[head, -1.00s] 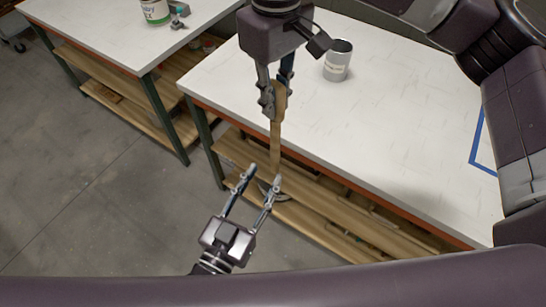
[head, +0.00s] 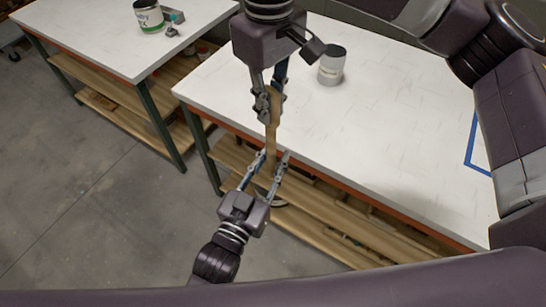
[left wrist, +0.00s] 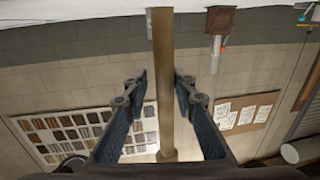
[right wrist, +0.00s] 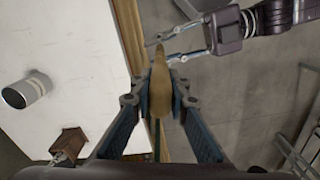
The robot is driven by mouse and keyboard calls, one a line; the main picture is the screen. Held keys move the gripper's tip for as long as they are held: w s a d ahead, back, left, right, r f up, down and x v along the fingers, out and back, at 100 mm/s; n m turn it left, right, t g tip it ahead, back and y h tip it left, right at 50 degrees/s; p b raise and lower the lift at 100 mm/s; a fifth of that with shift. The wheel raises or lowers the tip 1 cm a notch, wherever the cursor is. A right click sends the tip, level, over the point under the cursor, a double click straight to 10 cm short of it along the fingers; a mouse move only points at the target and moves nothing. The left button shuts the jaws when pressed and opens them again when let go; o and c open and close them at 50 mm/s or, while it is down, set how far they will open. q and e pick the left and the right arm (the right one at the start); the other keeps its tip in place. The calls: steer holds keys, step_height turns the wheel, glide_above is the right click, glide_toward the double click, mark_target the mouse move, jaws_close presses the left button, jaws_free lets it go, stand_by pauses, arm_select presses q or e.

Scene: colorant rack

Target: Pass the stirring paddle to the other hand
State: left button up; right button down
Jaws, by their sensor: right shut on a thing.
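The stirring paddle (head: 271,132) is a long wooden stick that hangs down from my right gripper (head: 268,104). That gripper is shut on its wider upper end, which also shows in the right wrist view (right wrist: 160,90). My left gripper (head: 272,156) is below, open, with its fingers on either side of the paddle's lower part. In the left wrist view the paddle (left wrist: 165,50) runs between the two fingers, with a narrow gap at each side.
A white-topped workbench (head: 400,130) stands behind the grippers, with a grey can (head: 332,66) on it and wooden shelves (head: 310,225) below. A second bench (head: 90,40) at left carries a labelled can (head: 149,17). The floor at left is clear.

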arm_select(q)
jaws_close()
arm_select(e)
steer(key=c, duration=1.8)
jaws_free()
steer(key=shift+o, duration=0.2)
